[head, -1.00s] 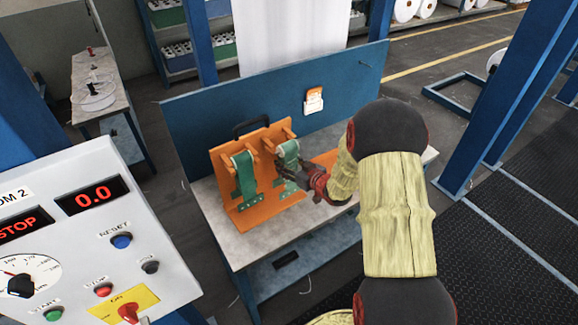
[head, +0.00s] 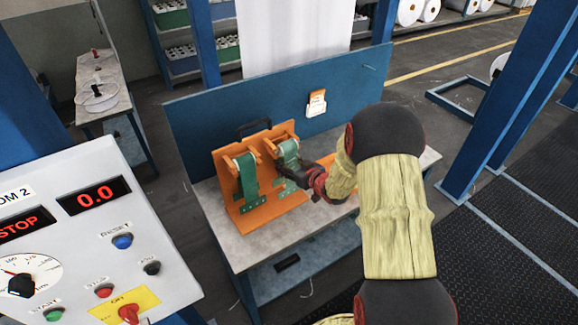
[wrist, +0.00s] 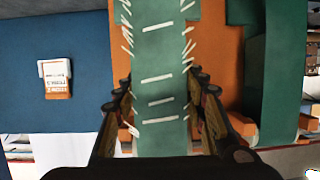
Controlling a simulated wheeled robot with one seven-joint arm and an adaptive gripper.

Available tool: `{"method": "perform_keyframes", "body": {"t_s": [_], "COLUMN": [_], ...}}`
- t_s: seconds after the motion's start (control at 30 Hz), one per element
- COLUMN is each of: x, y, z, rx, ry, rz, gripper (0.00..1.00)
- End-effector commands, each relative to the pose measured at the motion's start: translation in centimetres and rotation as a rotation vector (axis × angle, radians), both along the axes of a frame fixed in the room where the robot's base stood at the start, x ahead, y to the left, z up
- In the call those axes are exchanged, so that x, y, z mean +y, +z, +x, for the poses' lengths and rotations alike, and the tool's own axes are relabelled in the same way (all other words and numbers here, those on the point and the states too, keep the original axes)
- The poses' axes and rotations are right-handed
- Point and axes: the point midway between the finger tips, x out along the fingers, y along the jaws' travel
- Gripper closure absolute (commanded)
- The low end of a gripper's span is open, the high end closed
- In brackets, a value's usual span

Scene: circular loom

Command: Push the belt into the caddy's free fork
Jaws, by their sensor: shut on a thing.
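The orange caddy (head: 228,190) stands on the bench with two forks side by side. One green belt (head: 248,178) hangs from the left fork. The other green belt (head: 287,148) is at the right fork, partly hidden by my gripper (head: 290,172). In the wrist view this belt (wrist: 160,60), with white stitching along it, runs between the two fingers of my gripper (wrist: 160,90). The gripper is shut on it. The exact fit of the belt in the right fork is hidden. The hanging belt shows as a green strip (wrist: 270,60) at the right of the wrist view.
A blue back panel (head: 190,125) with an orange-and-white tag (head: 316,103) rises behind the caddy. The grey bench top (head: 225,238) is clear in front. A control panel (head: 80,240) stands at the left.

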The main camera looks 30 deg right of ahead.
Motion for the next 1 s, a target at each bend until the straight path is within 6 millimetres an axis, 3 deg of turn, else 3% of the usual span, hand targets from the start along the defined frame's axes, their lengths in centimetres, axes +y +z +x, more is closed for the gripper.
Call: {"method": "perform_keyframes", "body": {"t_s": [0.43, 0.47, 0.8, 1.0], "x": [0.2, 0.1, 0.1, 0.1], "y": [0.1, 0.1, 0.0, 0.0], "z": [2.1, 2.0, 2.0, 1.9], "rx": [-0.002, -0.002, 0.0, 0.0], "ry": [0.0, -0.001, -0.001, -0.001], "rz": [0.0, 0.0, 0.001, 0.001], "gripper": [1.0, 0.57, 0.38, 0.37]}}
